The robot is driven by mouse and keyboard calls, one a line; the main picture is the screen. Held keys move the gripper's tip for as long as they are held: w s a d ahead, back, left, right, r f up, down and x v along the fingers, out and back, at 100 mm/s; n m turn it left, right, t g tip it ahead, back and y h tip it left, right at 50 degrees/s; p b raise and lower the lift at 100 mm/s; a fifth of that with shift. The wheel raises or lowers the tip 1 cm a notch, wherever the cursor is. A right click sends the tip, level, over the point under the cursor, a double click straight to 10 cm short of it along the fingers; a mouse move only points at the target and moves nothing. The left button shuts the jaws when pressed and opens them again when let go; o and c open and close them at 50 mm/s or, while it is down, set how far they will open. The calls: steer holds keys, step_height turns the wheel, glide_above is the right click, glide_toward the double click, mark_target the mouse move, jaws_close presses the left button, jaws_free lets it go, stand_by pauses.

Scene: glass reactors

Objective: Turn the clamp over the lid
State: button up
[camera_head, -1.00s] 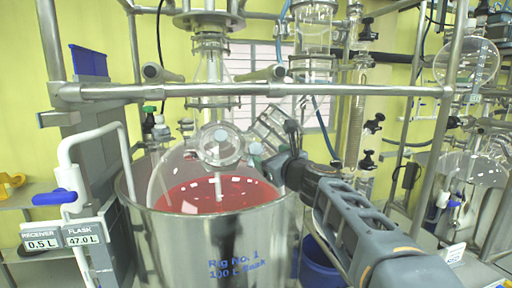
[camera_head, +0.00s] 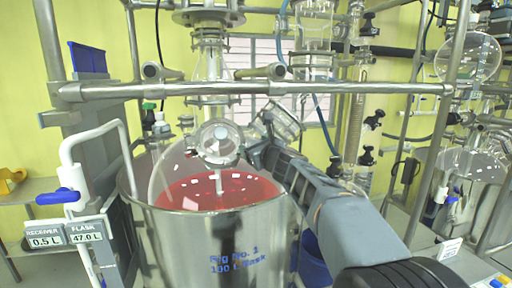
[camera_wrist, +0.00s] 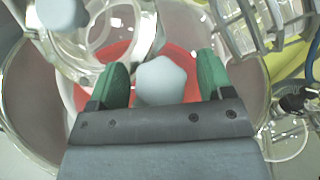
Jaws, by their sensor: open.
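A round glass port with its lid (camera_head: 220,142) sits on the front shoulder of the glass flask (camera_head: 168,172), which holds red liquid. In the wrist view the lid's glass ring (camera_wrist: 100,50) is at upper left. A pale grey faceted knob (camera_wrist: 160,82), seemingly part of the clamp, lies between my gripper's green fingertips (camera_wrist: 161,80). I cannot tell whether they touch it. A second grey knob (camera_wrist: 62,12) shows at upper left. In the head view my gripper (camera_head: 250,150) reaches in from the right beside the port and hides the clamp's knob there. My gripper is open.
The flask stands in a metal bath (camera_head: 215,245) with a raised rim. A horizontal steel rail (camera_head: 250,89) crosses above my gripper. A ribbed glass part (camera_head: 281,125) stands just behind it. A white pipe with a blue handle (camera_head: 60,196) is at left.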

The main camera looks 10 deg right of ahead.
steer(key=c, duration=0.9)
